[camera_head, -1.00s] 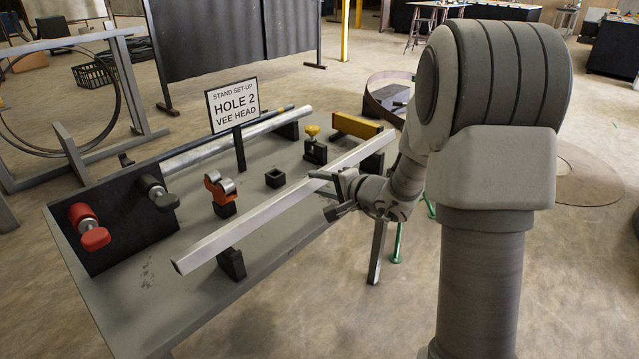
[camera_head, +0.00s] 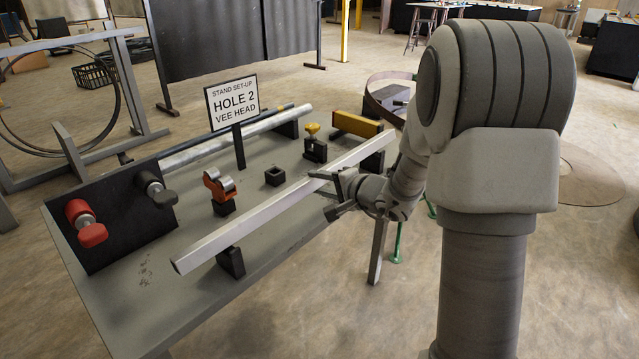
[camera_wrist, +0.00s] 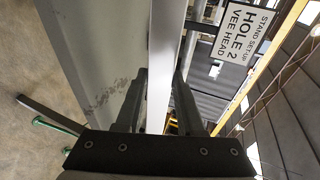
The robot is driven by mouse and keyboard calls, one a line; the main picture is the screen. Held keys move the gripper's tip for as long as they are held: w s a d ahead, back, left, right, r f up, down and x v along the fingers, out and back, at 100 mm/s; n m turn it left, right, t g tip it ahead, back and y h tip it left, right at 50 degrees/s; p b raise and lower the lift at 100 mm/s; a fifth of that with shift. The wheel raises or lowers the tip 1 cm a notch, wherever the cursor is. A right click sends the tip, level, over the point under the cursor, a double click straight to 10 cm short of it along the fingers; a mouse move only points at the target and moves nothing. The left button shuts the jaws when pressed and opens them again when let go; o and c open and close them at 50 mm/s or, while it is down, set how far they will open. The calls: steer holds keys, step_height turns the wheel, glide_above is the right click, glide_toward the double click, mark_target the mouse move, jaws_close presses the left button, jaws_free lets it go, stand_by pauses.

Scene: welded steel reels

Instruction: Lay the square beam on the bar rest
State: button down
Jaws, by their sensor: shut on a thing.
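The square beam (camera_head: 270,212) is a long pale metal bar that slants across the table from near left to far right. My gripper (camera_head: 338,186) is shut on it, right of its middle. In the wrist view the beam (camera_wrist: 160,60) runs between the two fingers of my gripper (camera_wrist: 160,85). A black block (camera_head: 231,263) stands under the beam's near part; I cannot tell whether they touch. I cannot tell for sure which support is the bar rest. Part of the beam is hidden behind my fingers.
On the grey table (camera_head: 190,290) are an orange-topped head (camera_head: 219,188), an empty black socket (camera_head: 275,176), a yellow-knobbed block (camera_head: 315,147) and a yellow bar (camera_head: 357,124). A round tube (camera_head: 205,150) lies behind. Red (camera_head: 86,224) and black (camera_head: 157,189) knobs and a sign (camera_head: 232,103) stand nearby.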

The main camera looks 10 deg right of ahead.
steer(key=shift+f+b, duration=0.2)
steer(key=shift+b, duration=0.2)
stand_by(0.3)
steer(key=shift+c, duration=2.2)
jaws_free()
steer(key=shift+o, duration=0.3)
steer(key=shift+f, duration=0.1)
steer(key=o, duration=0.3)
steer(key=shift+o, duration=0.4)
